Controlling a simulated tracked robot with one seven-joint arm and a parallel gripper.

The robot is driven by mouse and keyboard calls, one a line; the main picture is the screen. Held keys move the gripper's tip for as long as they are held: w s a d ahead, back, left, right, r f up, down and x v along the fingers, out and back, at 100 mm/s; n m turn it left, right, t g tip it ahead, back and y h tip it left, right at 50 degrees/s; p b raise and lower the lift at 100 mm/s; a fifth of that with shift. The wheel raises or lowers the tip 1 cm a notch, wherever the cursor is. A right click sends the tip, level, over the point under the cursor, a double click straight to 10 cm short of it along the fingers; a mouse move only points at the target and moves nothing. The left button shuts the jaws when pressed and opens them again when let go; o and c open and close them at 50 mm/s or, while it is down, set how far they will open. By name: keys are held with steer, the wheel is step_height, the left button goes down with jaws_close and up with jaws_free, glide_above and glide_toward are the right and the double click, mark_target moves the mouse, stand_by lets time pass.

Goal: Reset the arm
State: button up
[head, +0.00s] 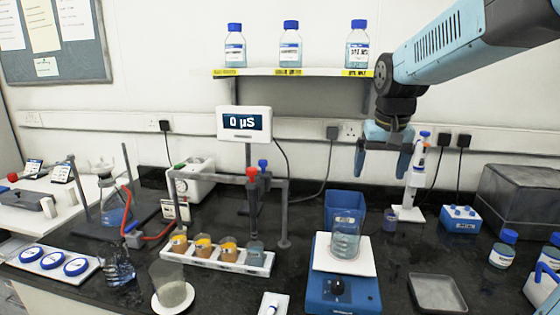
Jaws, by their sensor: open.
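My gripper (384,160) hangs from my blue-grey arm at the upper right, fingers pointing down. Its two fingers are apart, with nothing seen between them. It is in the air in front of the back wall, above the bench. In the picture it lies above and right of a glass beaker (345,236) that stands on the white plate of a blue balance (343,290). A white and blue pipette on a stand (416,175) shows just right of the gripper; I cannot tell how near they are in depth.
A shelf (262,72) with blue-capped bottles is on the wall. A white rack (216,262) with several columns or cups stands at mid-bench below a meter display (244,123). A grey box (518,200) and a metal tray (437,293) are at right. Dark bench shows bare around the tray.

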steer(key=s+f+n+t, duration=0.1)
steer(key=s+f+t, duration=0.1)
steer(key=s, duration=1.5)
steer(key=shift+d+t, duration=0.4)
steer(key=shift+t, duration=0.1)
